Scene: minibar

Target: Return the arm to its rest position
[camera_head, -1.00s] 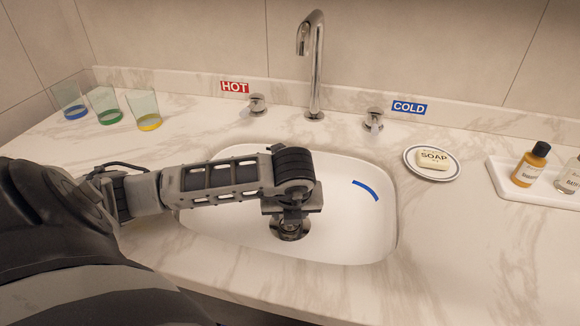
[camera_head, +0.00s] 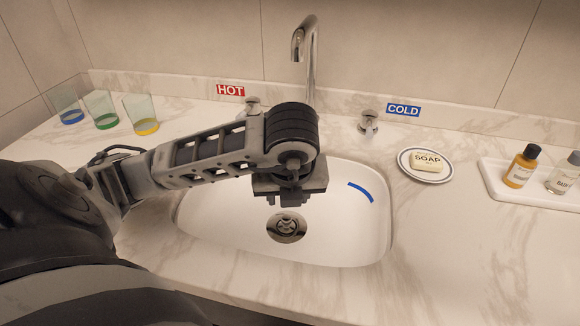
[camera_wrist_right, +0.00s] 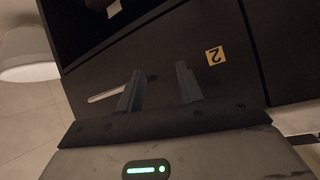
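My left arm comes in from the left in the head view. Its gripper (camera_head: 290,198) points down above the white sink basin (camera_head: 225,225), apart from the metal drain (camera_head: 286,228). Its fingertips are small and seen from above, so I cannot tell their gap, and I see nothing hanging from them. My right gripper (camera_wrist_right: 160,88) shows in the right wrist view with its two fingers apart and nothing between them. It faces a dark cabinet front (camera_wrist_right: 185,50) with a pale handle and a yellow label reading 2.
The faucet (camera_head: 306,55) stands behind the left wrist, between the hot knob (camera_head: 252,105) and cold knob (camera_head: 368,122). Several tinted glasses (camera_head: 103,108) stand at the left. A soap dish (camera_head: 405,168) and a bottle tray (camera_head: 492,177) are at the right.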

